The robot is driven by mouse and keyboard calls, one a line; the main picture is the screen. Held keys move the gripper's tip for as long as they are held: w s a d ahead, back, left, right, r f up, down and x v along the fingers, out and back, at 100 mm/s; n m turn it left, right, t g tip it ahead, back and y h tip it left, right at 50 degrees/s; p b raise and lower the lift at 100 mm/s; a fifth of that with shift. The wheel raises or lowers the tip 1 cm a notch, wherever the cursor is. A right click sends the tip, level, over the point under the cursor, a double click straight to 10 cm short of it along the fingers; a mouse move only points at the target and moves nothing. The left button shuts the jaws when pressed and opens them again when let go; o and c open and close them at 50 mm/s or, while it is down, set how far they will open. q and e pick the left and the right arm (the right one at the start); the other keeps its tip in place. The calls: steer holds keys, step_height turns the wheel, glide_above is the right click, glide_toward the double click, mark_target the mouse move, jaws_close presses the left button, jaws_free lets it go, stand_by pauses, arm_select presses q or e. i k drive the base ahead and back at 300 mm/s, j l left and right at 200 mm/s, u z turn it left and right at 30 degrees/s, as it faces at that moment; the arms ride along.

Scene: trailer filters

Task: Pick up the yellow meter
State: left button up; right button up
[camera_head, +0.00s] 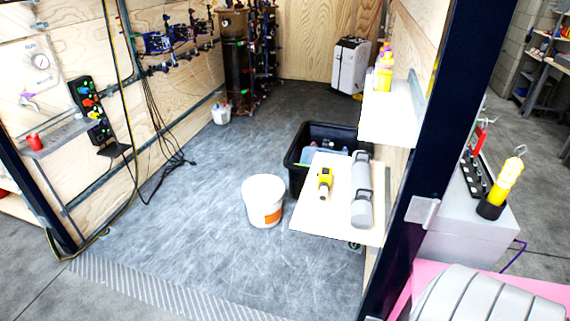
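A small yellow device with dark parts, which looks like the yellow meter (324,182), lies on a pale wooden shelf (305,222) at the right wall of the trailer. A grey cylinder (361,190) with dark bands lies on the same shelf, just to the right of the meter and apart from it. Nothing covers the meter. Neither of my grippers is in view.
A white bucket (263,201) stands on the floor left of the shelf. A black bin (296,168) sits behind the shelf. A dark blue post (430,150) rises at the right of the opening. The trailer floor (180,220) at left centre is clear.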

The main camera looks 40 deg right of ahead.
mark_target(325, 170)
steer(key=i+z, duration=0.4)
steer(key=i+j+z, duration=0.1)
steer(key=i+z, duration=0.3)
steer(key=i, duration=0.15)
steer(key=i+j+z, duration=0.25)
steer(key=i+z, duration=0.15)
